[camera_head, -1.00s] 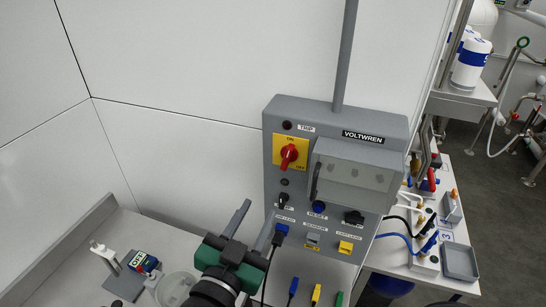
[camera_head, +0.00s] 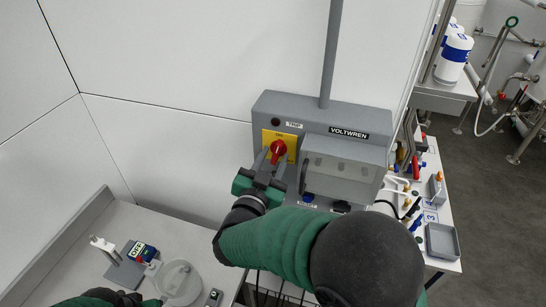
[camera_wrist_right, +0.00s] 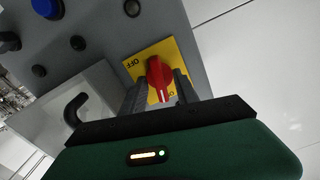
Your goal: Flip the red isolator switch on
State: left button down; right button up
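The red isolator switch (camera_head: 278,149) is a rotary knob on a yellow plate (camera_head: 292,139) at the upper left of the grey control box. In the right wrist view the red knob (camera_wrist_right: 159,78) lies between my right gripper's fingers (camera_wrist_right: 159,92). The fingers are apart, one on each side; I cannot tell whether they touch it. Its white mark points toward the picture's bottom, away from the OFF label; the other label is mostly hidden. My right gripper (camera_head: 271,163) reaches it from below. My left arm shows at the bottom edge; its gripper (camera_head: 150,303) is cut off, its fingers unseen.
The grey VOLTWREN box (camera_head: 345,117) has a clear-covered window (camera_head: 340,172) right of the switch. My right arm hides its lower part. A side bench (camera_head: 98,264) holds a round clear-lidded dish (camera_head: 178,282). A grey tray (camera_head: 442,241) stands on the right table.

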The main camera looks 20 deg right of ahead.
grip_shut()
jog(key=shift+r+n+p, duration=0.25)
jog(key=shift+n+p, duration=0.85)
jog(key=shift+p, duration=0.15)
jog(key=shift+f+n, duration=0.1)
jog(key=shift+n, duration=0.2)
jog(key=shift+f, duration=0.1)
grip_release()
jog(key=shift+a, duration=0.1)
jog(key=b+v, duration=0.6)
jog(key=v, duration=1.1)
